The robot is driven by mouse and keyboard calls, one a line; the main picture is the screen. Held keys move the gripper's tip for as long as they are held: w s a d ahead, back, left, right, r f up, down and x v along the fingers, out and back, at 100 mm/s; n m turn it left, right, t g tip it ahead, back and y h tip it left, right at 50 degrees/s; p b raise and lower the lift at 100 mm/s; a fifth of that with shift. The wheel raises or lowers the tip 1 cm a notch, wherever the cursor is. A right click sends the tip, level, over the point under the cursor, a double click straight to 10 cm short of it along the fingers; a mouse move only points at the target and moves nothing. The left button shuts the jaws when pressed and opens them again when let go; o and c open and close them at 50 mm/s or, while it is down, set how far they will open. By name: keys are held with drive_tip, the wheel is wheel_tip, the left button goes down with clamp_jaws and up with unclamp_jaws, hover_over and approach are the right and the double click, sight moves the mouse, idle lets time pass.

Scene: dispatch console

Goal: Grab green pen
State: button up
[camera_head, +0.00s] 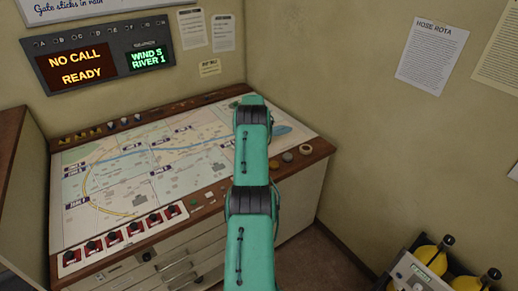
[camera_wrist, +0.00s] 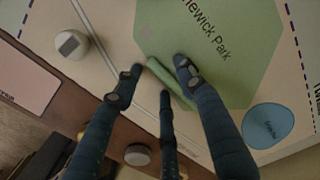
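The green pen (camera_wrist: 158,70) lies diagonally on the map in the wrist view, at the lower left edge of a pale green printed park area. Part of it is hidden behind my fingers. My gripper (camera_wrist: 158,75) reaches over it with dark fingers spread apart. In the head view, my teal arm hides the gripper and I cannot make out the pen.
The map console (camera_head: 110,165) has a wooden rim and a row of red switches (camera_head: 132,228) at its front. In the wrist view, a round pale object (camera_wrist: 70,43) sits at upper left and a grey knob (camera_wrist: 137,154) below the fingers. Yellow-topped gear (camera_head: 430,262) stands at lower right.

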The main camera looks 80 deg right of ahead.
drive_tip(key=c, duration=0.9)
drive_tip(key=shift+r, duration=0.1)
drive_tip(key=shift+r, duration=1.75)
drive_tip(key=shift+s+a+r+p, duration=0.15)
drive_tip(key=shift+s+a, duration=0.45)
drive_tip(key=shift+a, duration=2)
drive_tip(key=shift+s+a+r+p, duration=0.1)
drive_tip(key=shift+s+a+r, duration=0.35)
drive_tip(key=shift+a, duration=2.1)
drive_tip(key=shift+s+a+r+p, duration=0.1)
drive_tip(key=shift+s+a, duration=0.65)
drive_tip(key=shift+a, duration=1.85)
